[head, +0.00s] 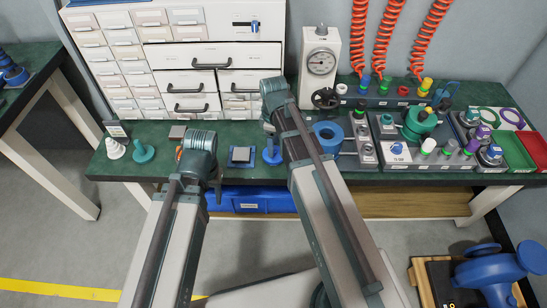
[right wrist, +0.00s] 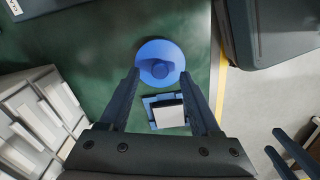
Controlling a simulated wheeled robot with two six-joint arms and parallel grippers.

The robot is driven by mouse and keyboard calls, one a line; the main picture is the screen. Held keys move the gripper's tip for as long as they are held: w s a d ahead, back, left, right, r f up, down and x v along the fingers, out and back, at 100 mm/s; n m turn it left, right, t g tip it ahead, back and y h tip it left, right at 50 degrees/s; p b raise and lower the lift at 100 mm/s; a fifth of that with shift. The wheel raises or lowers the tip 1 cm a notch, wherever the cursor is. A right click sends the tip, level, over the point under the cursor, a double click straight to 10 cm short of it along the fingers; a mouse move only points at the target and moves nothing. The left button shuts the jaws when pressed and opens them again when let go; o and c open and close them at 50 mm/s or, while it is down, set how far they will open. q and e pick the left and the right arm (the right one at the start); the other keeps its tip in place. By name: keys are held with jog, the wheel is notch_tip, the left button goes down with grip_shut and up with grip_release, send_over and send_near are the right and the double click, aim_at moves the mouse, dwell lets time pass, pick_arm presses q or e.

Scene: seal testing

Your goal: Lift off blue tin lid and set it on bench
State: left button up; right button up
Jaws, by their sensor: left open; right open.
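The blue tin lid (right wrist: 160,50), round with a raised middle knob, is in the right wrist view. It also shows on the green bench in the head view (head: 272,154), beside my right arm. Any tin under it is hidden. My right gripper (right wrist: 160,76) is open, with its two fingers reaching to either side of the lid's near part and nothing between them gripped. In the head view my right arm hides the fingers. My left gripper (right wrist: 276,142) shows at the right edge of the right wrist view, open and empty, off the bench's front edge.
A blue-edged square tray with a grey block (right wrist: 170,114) sits close to the lid. A drawer cabinet (head: 180,60) stands behind. A gauge stand (head: 319,65) and a crowded fixture tray (head: 400,150) are to the right. White (head: 114,149) and teal (head: 143,153) cones stand left.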

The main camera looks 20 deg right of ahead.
notch_tip(320, 180, down, 2)
jog(key=shift+f+b, duration=0.25)
jog(key=shift+b, duration=0.45)
jog(key=shift+r, duration=0.1)
grip_shut()
